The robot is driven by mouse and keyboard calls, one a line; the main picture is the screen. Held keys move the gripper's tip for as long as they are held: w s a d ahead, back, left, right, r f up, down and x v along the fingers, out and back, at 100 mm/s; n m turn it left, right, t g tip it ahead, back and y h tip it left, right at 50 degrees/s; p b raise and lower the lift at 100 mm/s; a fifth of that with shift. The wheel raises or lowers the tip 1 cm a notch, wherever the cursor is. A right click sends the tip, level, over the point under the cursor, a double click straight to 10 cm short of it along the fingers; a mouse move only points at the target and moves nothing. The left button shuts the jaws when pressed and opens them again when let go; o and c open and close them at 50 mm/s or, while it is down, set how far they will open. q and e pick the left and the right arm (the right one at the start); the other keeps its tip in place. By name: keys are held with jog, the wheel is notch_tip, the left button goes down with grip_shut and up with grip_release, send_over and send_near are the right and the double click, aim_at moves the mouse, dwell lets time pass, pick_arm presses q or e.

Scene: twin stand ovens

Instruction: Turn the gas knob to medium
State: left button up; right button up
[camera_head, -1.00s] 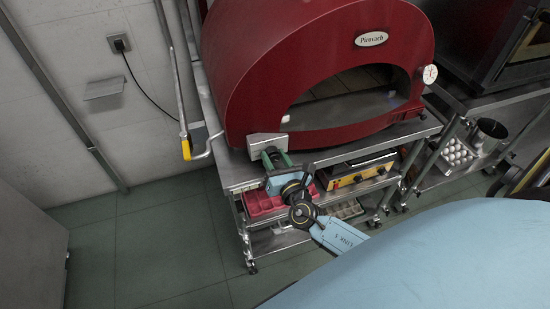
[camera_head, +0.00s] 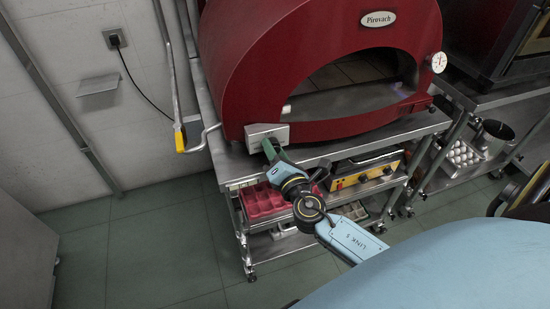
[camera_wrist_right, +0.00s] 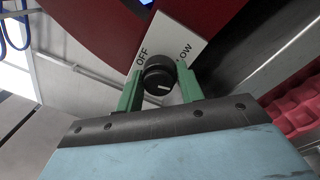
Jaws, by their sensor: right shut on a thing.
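The black gas knob (camera_wrist_right: 158,75) sits on a white plate (camera_wrist_right: 172,40) with the words OFF and LOW on either side of it. A pale mark on the knob's face points to the lower right in the wrist view. My right gripper (camera_wrist_right: 159,82) has its green fingers on both sides of the knob and is shut on it. In the head view my right gripper (camera_head: 269,148) reaches up to the pale control box (camera_head: 266,131) at the red oven's (camera_head: 240,75) lower left. The knob is hidden there. My left gripper is out of view.
The oven stands on a metal stand (camera_head: 225,165) with a red tray (camera_head: 262,202) and a yellow-fronted appliance (camera_head: 365,178) below. A yellow-handled lever (camera_head: 180,139) is left of the oven. The floor to the left is clear.

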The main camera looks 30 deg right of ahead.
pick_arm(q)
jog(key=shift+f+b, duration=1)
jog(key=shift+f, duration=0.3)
pick_arm(e)
jog(key=shift+m, duration=1.4)
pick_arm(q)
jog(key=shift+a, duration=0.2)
pick_arm(e)
jog(key=o, duration=1)
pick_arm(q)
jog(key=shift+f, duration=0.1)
pick_arm(e)
jog(key=shift+s, duration=0.1)
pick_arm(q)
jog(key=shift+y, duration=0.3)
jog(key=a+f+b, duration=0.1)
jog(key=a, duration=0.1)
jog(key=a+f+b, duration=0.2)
pick_arm(e)
jog(key=s+a, duration=0.1)
jog(key=s, duration=0.7)
jog(key=s+a, duration=0.1)
jog(key=s, duration=0.4)
jog(key=shift+a+f, duration=0.35)
